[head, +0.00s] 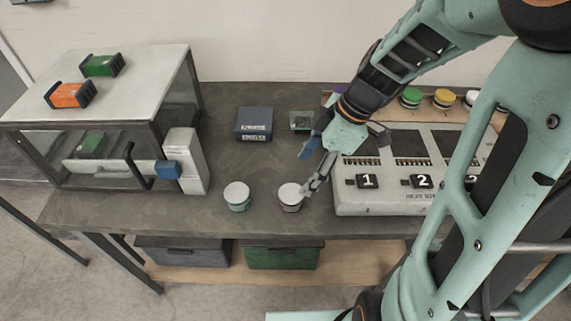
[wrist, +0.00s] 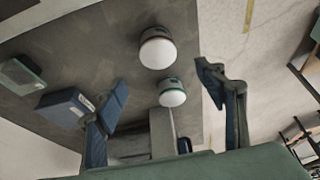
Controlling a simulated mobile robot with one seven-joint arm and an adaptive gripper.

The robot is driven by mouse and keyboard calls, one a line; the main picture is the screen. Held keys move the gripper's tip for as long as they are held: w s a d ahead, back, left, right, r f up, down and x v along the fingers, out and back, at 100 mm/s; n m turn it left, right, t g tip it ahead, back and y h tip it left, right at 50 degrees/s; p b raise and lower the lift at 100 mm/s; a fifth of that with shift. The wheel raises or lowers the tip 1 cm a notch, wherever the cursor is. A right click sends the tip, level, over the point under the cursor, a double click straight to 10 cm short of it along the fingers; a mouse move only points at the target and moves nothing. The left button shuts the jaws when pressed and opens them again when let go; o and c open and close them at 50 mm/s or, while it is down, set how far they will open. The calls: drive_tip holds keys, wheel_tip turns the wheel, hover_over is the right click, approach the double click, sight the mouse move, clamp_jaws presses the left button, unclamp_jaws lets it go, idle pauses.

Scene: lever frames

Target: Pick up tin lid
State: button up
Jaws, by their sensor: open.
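Two tins with pale lids stand upright near the front edge of the bench. The left tin's lid (head: 237,190) is white over a teal body, and the right tin's lid (head: 289,191) is pinkish white over a dark body. In the wrist view, a teal-banded tin's lid (wrist: 173,98) and a larger brownish tin's lid (wrist: 158,53) lie beyond my gripper. My gripper (head: 306,169) is open and empty, with one finger close beside the right tin in the head view. Whether that finger touches the tin cannot be told. My gripper's spread fingers also show in the wrist view (wrist: 163,81).
A numbered panel (head: 385,203) stands right of the tins. A blue box (head: 254,122) and a small green-topped box (head: 300,119) sit behind. A glass-sided cabinet (head: 120,118) fills the left.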

sight(290, 193)
drive_tip(key=x, duration=0.8)
drive_tip(key=shift+w+d+f, duration=0.1)
drive_tip(key=shift+f, duration=0.35)
drive_tip(key=c, duration=1)
drive_tip(key=shift+r, duration=0.15)
